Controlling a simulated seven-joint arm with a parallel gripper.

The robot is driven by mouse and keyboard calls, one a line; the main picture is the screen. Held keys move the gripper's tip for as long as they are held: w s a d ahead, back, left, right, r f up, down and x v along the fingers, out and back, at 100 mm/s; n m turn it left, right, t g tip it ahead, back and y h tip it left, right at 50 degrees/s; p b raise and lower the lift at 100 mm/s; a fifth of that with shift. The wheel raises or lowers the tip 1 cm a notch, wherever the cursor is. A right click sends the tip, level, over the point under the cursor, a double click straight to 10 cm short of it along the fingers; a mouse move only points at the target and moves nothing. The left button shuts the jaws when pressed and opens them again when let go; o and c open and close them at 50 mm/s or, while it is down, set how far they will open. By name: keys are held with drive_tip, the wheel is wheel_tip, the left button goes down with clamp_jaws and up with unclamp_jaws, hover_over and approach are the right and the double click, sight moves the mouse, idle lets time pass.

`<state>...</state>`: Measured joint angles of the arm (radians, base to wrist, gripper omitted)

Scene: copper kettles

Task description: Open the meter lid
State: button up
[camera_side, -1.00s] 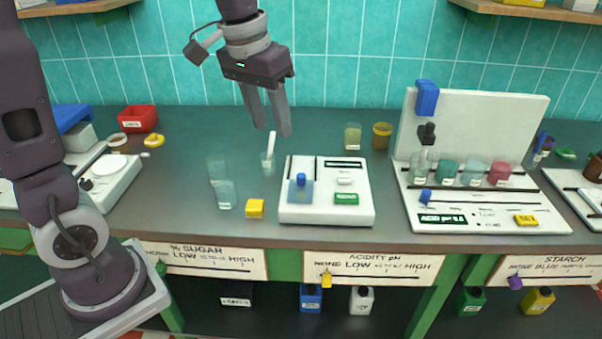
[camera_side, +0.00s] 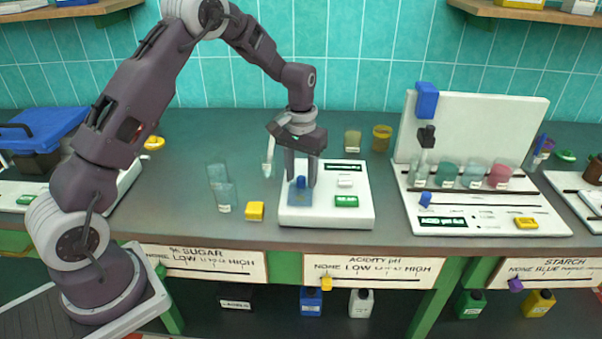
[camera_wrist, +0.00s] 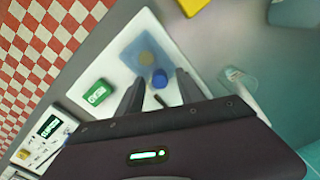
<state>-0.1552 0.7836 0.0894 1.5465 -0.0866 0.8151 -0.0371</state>
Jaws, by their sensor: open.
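The meter (camera_side: 326,216) is a white box on the bench, with a green button (camera_side: 346,201) at its right. Its lid (camera_side: 299,194) is a translucent blue plate with a blue knob (camera_side: 300,182), lying flat on the left part of the meter. My gripper (camera_side: 301,182) points down over the lid, its open fingers on either side of the knob in the side view. In the wrist view the knob (camera_wrist: 159,78) shows between the fingers (camera_wrist: 155,85), and the lid (camera_wrist: 146,58) lies flat beyond them. Whether the fingers touch the knob cannot be told.
A yellow block (camera_side: 255,211) and clear glass containers (camera_side: 224,196) stand left of the meter. A white board with coloured beakers (camera_side: 474,175) stands to the right. Bench between is clear.

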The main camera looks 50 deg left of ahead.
drive_tip(key=shift+c, duration=0.2)
clamp_jaws()
drive_tip(key=shift+a, duration=0.1)
idle(1.0)
